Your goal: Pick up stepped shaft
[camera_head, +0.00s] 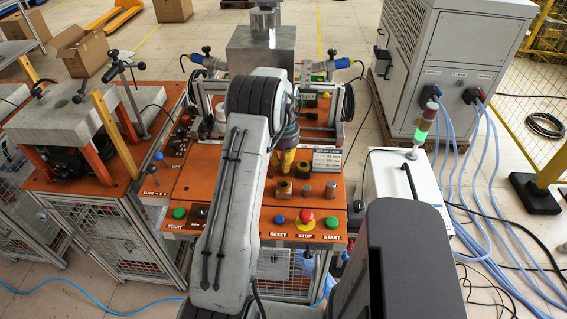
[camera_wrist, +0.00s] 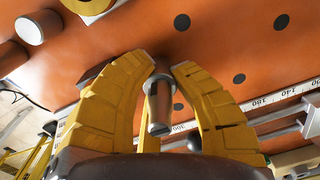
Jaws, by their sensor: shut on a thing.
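The stepped shaft (camera_wrist: 158,104) is a small grey metal cylinder with a narrower end. In the wrist view it sits between the yellow fingertips of my gripper (camera_wrist: 160,72), which is shut on it. In the head view my gripper (camera_head: 284,160) hangs over the orange worktop, its yellow fingers partly hidden by my arm. The shaft cannot be made out there. Whether it touches the worktop or is clear of it, I cannot tell.
Push buttons, including a red stop button (camera_head: 306,216), line the front edge. A white box (camera_head: 393,180) is to the right.

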